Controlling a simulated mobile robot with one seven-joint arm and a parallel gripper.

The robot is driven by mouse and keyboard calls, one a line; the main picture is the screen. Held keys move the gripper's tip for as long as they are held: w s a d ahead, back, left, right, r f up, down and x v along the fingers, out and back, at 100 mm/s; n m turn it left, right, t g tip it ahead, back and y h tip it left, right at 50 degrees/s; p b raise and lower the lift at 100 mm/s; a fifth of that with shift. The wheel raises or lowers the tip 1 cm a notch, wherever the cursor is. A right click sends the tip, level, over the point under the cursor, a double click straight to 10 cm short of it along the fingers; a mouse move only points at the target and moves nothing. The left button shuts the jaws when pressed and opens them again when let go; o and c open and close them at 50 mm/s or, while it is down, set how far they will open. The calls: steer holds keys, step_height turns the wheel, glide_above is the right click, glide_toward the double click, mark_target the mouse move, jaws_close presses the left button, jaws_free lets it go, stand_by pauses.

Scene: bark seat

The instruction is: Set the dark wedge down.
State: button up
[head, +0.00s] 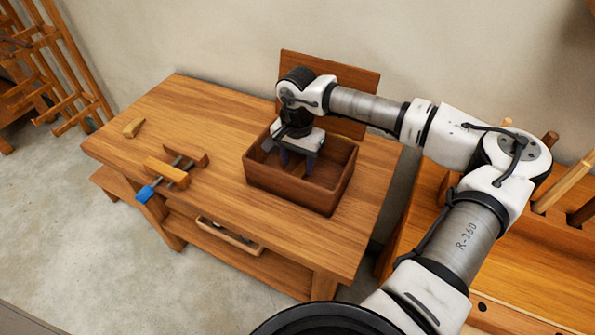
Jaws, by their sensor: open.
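My gripper (297,163) points down into an open dark brown wooden box (284,194) on the workbench. Its fingers reach below the box's rim and are open. I cannot make out the dark wedge clearly. The box floor under the fingers is shaded and partly hidden by the gripper and the front wall. A small light-brown wedge (133,127) lies apart, near the bench's left end.
The box stands on the right part of the wooden workbench (205,105), its lid raised behind. A tray (229,235) sits on the shelf below. The bench's back left is clear.

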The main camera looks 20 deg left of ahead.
mark_target(297, 174)
step_height(297, 174, up, 8)
steer(key=b, duration=0.1)
stand_by(1.2)
